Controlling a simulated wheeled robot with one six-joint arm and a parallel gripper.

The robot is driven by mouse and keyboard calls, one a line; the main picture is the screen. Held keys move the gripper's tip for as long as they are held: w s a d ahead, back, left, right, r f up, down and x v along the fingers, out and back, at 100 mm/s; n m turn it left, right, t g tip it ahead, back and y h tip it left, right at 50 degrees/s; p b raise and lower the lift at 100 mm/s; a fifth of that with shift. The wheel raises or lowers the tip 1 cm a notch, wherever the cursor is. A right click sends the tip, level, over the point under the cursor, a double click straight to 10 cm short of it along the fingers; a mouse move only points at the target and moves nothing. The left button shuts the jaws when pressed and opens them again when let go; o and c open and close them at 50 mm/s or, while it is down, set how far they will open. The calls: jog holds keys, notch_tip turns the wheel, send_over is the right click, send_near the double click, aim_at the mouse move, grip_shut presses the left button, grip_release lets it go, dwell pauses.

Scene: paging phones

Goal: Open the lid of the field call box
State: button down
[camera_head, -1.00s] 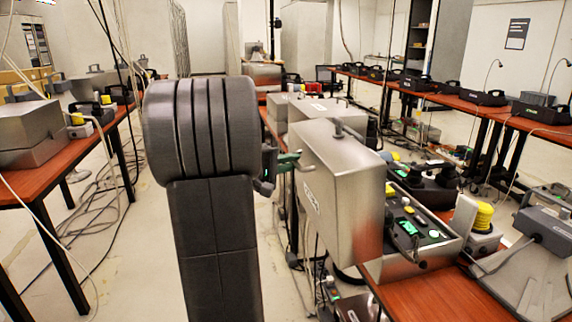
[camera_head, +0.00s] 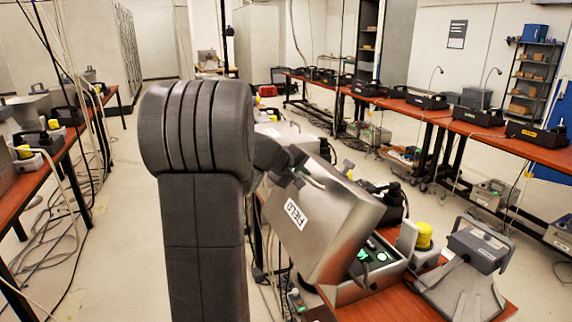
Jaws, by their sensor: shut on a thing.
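The field call box (camera_head: 372,282) stands on the near end of the red-brown table. Its large metal lid (camera_head: 335,222) is raised and tilted, with a white FIELD label on the face toward me. A gap under the lid's right edge shows part of the panel (camera_head: 378,252) with green lights; the lid hides the rest. My gripper (camera_head: 303,174) is at the upper left edge of the lid, shut on it, seemingly at a handle. My own arm partly hides the gripper, so the fingertips are hard to see.
A yellow-topped unit (camera_head: 424,236) and a grey device on a sloped plate (camera_head: 478,250) stand close to the right of the box. Other metal boxes (camera_head: 285,138) stand behind it. The floor to the left is open, with cables along the left table (camera_head: 50,165).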

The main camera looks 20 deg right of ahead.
aim_at(323, 167)
jog(key=shift+y, duration=0.7)
jog(key=d+p, duration=0.2)
jog(key=d, duration=0.1)
jog(key=d+p, duration=0.1)
jog(key=d, duration=0.1)
jog(key=shift+r, duration=0.25)
jog(key=shift+w+d+f+p, duration=0.1)
jog(key=shift+d+f+p, duration=0.05)
jog(key=shift+d+p, duration=0.4)
jog(key=shift+w+d+f+p, duration=0.15)
jog(key=shift+d+p, duration=0.15)
jog(key=shift+d, duration=0.35)
jog(key=shift+s, duration=0.1)
jog(key=c, duration=1.5)
grip_release()
